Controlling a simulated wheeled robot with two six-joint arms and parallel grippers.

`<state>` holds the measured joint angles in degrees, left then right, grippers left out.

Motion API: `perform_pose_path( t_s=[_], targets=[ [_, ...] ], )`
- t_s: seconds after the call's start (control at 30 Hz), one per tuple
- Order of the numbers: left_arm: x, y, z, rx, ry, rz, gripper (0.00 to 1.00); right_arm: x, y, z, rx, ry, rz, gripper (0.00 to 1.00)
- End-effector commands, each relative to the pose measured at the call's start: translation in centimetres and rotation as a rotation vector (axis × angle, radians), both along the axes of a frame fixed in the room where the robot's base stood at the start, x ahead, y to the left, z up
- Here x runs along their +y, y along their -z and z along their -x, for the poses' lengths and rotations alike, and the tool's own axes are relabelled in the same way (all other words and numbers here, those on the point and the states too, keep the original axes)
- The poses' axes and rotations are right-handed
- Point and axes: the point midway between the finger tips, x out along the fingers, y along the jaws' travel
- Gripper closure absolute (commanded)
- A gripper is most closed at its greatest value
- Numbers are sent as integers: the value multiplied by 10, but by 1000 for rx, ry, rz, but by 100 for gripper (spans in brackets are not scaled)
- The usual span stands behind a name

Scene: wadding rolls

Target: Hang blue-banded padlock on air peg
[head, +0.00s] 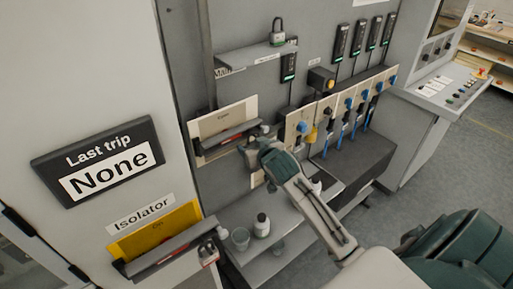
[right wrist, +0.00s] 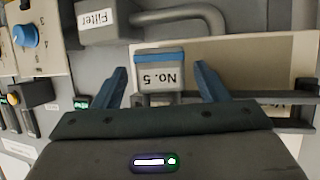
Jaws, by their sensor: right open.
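The blue-banded padlock (right wrist: 160,74), marked No. 5, shows upside down in the right wrist view. It is between the spread fingers of my right gripper (right wrist: 162,88), with gaps on both sides. In the head view my right gripper (head: 258,150) is at the right end of the cream panel with a dark bar (head: 224,124), and it mostly hides the padlock. The shackle is not clear, and I cannot tell which peg is the air peg. My left gripper is not in view.
A green-banded padlock (head: 277,36) stands on the upper shelf (head: 240,58). Another padlock (head: 208,254) is beside the yellow isolator panel (head: 150,234). A grey Filter block (right wrist: 104,22) is close by.

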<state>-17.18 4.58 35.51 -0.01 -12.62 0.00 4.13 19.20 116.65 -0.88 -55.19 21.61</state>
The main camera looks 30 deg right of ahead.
Motion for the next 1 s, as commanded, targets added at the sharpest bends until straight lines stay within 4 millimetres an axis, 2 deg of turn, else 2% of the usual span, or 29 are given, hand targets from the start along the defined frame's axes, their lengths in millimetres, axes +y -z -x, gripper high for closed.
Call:
perform_pose_path(
  t_s=[0.17, 0.4, 0.6, 0.9, 1.0],
  targets=[
    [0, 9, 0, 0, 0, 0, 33, 3, -5, 18, -2, -2, 3, 33],
    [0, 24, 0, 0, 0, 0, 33, 11, -23, 60, -3, -2, 3, 33],
    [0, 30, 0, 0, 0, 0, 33, 16, -35, 87, -3, -1, 2, 33],
    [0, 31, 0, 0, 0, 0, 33, 18, -41, 97, -1, 0, 0, 33],
    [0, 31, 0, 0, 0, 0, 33, 20, -34, 101, 21, -1, 1, 33]
  ],
)
